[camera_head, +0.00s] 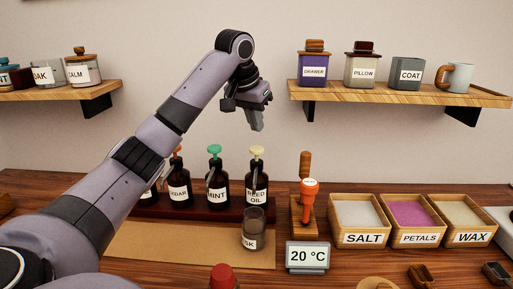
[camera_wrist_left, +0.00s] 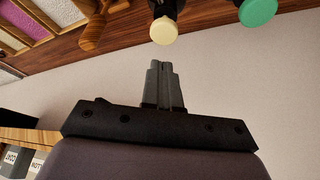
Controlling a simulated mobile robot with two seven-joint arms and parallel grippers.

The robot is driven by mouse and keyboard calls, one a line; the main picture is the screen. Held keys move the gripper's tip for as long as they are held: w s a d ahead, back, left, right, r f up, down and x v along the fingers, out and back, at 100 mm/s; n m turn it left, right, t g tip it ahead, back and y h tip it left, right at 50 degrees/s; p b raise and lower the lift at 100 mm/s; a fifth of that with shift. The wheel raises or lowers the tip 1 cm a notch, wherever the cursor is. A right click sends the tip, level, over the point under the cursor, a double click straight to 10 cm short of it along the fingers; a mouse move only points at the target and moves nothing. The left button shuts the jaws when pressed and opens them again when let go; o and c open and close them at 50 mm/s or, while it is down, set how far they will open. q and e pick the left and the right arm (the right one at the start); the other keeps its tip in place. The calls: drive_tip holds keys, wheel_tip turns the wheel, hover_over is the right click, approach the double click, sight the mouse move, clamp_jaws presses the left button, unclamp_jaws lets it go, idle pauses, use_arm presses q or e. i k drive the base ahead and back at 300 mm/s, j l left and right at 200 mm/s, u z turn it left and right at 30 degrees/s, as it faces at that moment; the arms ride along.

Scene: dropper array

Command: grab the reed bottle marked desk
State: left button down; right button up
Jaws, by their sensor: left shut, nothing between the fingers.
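A small dark glass bottle (camera_head: 253,228) stands upright on the tan mat, in front of the dropper rack; the visible part of its label reads "SK", the rest is turned out of sight. Behind it stands the dark dropper bottle labelled REED OIL (camera_head: 256,190) with a cream top, which also shows in the left wrist view (camera_wrist_left: 164,30). My left gripper (camera_head: 257,124) is shut and empty, raised in the air above the REED OIL bottle and well clear of the small bottle. Its closed fingers show in the left wrist view (camera_wrist_left: 166,84). My right gripper is out of view.
The MINT bottle (camera_head: 216,190) and other dropper bottles stand left in the rack. An orange-topped stamp (camera_head: 309,200) on a wooden stand and a 20 °C display (camera_head: 307,256) are to the right. SALT (camera_head: 361,239), PETALS and WAX boxes lie further right. A red-topped object (camera_head: 223,278) stands in front.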

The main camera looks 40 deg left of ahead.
sight(254, 220)
drive_tip(key=k+l, duration=0.55)
drive_tip(key=l, duration=0.2)
drive_tip(key=k+l, duration=0.6)
drive_tip(key=l, duration=0.1)
